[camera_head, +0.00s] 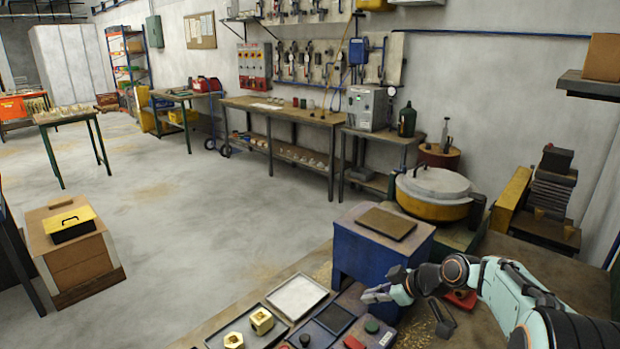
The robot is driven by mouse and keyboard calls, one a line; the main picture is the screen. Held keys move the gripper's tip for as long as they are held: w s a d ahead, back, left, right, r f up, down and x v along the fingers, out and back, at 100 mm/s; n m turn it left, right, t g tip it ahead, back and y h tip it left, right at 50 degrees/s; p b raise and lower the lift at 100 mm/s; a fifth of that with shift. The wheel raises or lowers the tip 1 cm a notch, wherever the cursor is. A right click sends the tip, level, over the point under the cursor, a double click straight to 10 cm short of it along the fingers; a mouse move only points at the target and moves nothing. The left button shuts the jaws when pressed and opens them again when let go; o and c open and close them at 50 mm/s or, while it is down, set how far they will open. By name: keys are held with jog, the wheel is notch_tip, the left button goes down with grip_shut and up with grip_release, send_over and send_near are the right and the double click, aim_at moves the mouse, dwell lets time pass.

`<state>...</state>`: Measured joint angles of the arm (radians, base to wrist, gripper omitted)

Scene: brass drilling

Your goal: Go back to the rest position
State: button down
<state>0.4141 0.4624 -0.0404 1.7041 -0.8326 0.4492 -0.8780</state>
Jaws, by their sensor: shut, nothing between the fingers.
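My gripper (376,295) is shut and empty. It is in front of the blue box-shaped machine (352,252), above the right part of the workbench (480,322). My arm reaches in from the lower right corner. Two brass hex pieces stand in a dark tray (258,344) at the bottom: one brass piece (262,321) is farther back, and the other brass piece (234,340) is nearer and to the left.
An empty light tray (297,296) and a dark square pad (334,318) lie left of my gripper. A red object (460,299) lies near my arm. A round yellow drum (434,192) stands behind the arm. Open floor lies left.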

jog(key=s+a+r+n, duration=0.1)
jog(key=s+a+r, duration=0.6)
jog(key=a, duration=0.1)
jog(key=s+a+m+g+h, duration=0.1)
jog(key=s+a+h, duration=0.1)
jog(key=s, duration=0.7)
jog(key=s+d+f+m+g+h, duration=0.1)
jog(key=s+f+m+g, duration=0.1)
jog(key=s, duration=0.4)
jog(key=s+d+f+m+g+h, duration=0.1)
jog(key=s+d+f+m+g, duration=0.1)
jog(key=s+m, duration=0.3)
jog(key=s+d+f+m+g+h, duration=0.1)
jog(key=s+d+f+m, duration=0.1)
jog(key=s, duration=0.4)
jog(key=shift+s+f+m+g, duration=0.4)
jog(key=shift+f+m, duration=0.3)
jog(key=shift+f, duration=0.2)
